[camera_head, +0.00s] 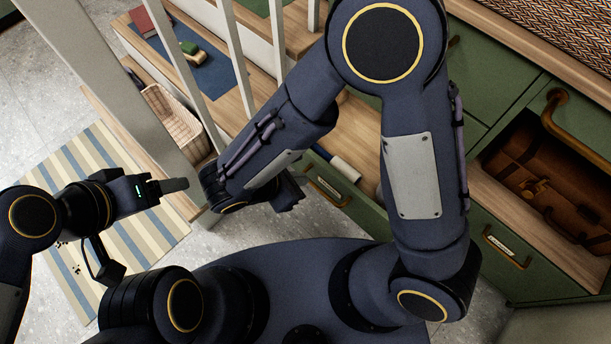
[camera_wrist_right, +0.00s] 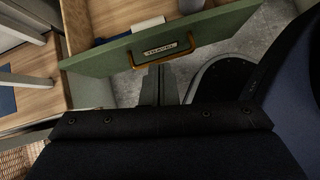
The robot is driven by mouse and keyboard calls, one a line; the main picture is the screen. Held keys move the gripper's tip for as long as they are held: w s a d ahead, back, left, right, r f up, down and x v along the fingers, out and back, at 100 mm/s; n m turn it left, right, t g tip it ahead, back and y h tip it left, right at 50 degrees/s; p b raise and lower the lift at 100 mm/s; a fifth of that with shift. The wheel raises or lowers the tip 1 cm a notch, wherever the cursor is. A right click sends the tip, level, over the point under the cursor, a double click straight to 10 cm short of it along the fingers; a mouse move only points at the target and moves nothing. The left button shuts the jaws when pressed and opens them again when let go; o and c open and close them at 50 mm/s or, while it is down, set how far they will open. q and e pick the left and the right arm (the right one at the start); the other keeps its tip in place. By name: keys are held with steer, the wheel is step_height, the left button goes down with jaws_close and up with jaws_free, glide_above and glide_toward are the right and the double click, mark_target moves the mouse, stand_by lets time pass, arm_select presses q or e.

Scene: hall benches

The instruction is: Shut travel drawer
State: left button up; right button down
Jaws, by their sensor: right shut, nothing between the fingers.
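The travel drawer (camera_head: 362,212) is a green-fronted drawer standing open low in the bench, partly hidden by my right arm. Its front (camera_wrist_right: 105,58) spans the right wrist view, with a small label that seems to read TRAVEL and a brass handle (camera_wrist_right: 163,64). A pale item (camera_wrist_right: 148,24) lies inside. My right gripper (camera_wrist_right: 158,85) is shut and empty, its tips close to the outer face just below the handle; I cannot tell whether they touch. My left gripper (camera_head: 174,185) is over the striped rug, away from the drawer; its jaw opening is unclear.
A second labelled drawer (camera_head: 490,250) is at the right, below an open cubby with a brown suitcase (camera_head: 545,180). White posts (camera_head: 205,65) stand between my arms and the left shelves, where a wicker basket (camera_head: 175,125) sits. The striped rug (camera_head: 100,170) lies left.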

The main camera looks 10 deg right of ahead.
steer(key=a+f+n+t+b, duration=0.2)
steer(key=a+f+n, duration=0.15)
steer(key=f, duration=0.25)
steer(key=b, duration=0.4)
glide_toward(323, 170)
steer(key=shift+m, duration=0.45)
steer(key=x, duration=0.5)
steer(key=shift+s+a+f, duration=0.15)
steer(key=shift+a+f, duration=0.1)
steer(key=shift+f, duration=0.2)
arm_select(q)
step_height(323, 170, down, 7)
steer(key=shift+w+a+f, duration=0.15)
steer(key=shift+w+a, duration=0.05)
steer(key=shift+w, duration=0.1)
arm_select(e)
steer(key=shift+w+d+r, duration=0.1)
steer(key=shift+w+d, duration=0.25)
steer(key=shift+d, duration=0.1)
arm_select(q)
steer(key=shift+f+b, duration=0.4)
steer(key=shift+f, duration=0.1)
arm_select(e)
steer(key=w+d, duration=1.2)
steer(key=d, duration=0.3)
